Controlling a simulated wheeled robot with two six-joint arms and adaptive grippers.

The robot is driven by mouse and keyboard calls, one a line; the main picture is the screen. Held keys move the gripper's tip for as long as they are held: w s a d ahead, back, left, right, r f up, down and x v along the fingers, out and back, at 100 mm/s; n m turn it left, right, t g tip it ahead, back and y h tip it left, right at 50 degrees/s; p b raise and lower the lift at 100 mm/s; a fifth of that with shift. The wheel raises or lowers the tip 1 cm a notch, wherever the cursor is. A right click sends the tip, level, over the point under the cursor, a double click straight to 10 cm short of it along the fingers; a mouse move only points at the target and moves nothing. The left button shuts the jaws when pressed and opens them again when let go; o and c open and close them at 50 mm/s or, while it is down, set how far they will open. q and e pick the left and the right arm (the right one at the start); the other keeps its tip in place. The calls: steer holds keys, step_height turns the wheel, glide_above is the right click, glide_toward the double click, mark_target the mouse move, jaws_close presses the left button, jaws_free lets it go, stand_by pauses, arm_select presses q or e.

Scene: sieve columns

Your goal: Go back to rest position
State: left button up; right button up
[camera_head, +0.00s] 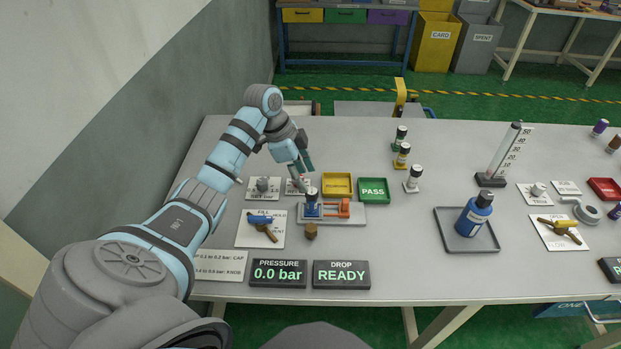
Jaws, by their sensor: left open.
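My left arm comes in from the left, and its gripper (302,172) hangs over the bench (400,255), above and just behind a grey fixture (355,215). The gripper is open, with nothing seen between its fingers; its small size hides detail. A dark blue piece (312,204) with a pale top stands in the left of the fixture. An orange clamp (338,208) sits beside it. Whether the fingers touch the blue piece is hard to tell; they look apart. My right gripper is not in view.
A yellow tray (337,177) and a green PASS tray (373,200) lie behind the fixture. Several small capped columns (413,180) stand farther right. Displays read 0.0 bar (278,273) and READY (341,274).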

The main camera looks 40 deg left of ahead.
arm_select(q)
steer(key=shift+r, duration=0.25)
steer(key=shift+r, duration=0.1)
stand_by(0.3)
